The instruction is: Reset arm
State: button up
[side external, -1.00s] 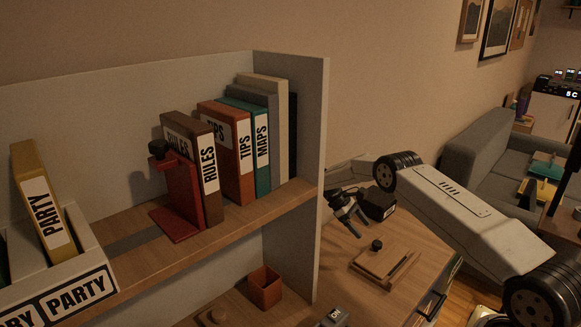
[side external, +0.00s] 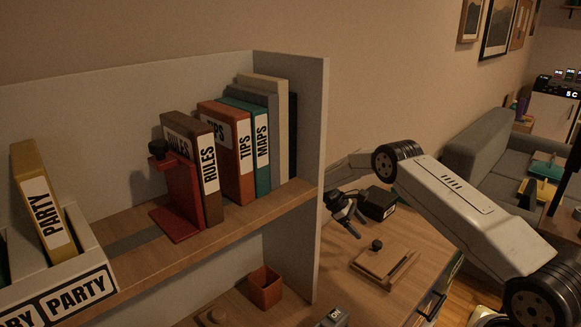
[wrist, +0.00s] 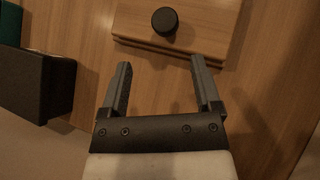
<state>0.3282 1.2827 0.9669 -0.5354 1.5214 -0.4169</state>
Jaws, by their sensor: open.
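My gripper (side external: 346,216) hangs over the wooden desk, just right of the shelf's end panel in the side view. In the wrist view my gripper (wrist: 163,85) is open, its two grey fingers apart with only desk surface between them. A wooden block with a black knob (wrist: 165,20) lies ahead of the fingertips. In the side view the same wooden block (side external: 384,262) sits on the desk, in front of and to the right of my gripper.
A black box (side external: 378,203) stands on the desk behind my gripper. The grey shelf end panel (side external: 312,170) rises close on the left. The shelf holds several books, a red bookend (side external: 182,200) and a PARTY bin (side external: 75,287). An orange cup (side external: 265,286) stands below.

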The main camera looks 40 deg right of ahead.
jog(key=s+a+r+m+t+y, duration=0.1)
jog(key=s+a+r+t, duration=0.2)
jog(key=a, duration=0.5)
jog(key=s+a+r+m+t+y, duration=0.1)
jog(key=s+a+r+t, duration=0.3)
jog(key=s+a, duration=0.4)
jog(key=s+a+r+m+t+y, duration=0.1)
jog(key=s+a+r+t+y, duration=0.1)
jog(key=s+a+r, duration=0.4)
jog(key=a+t, duration=0.1)
jog(key=a, duration=0.2)
jog(key=shift+t, duration=0.4)
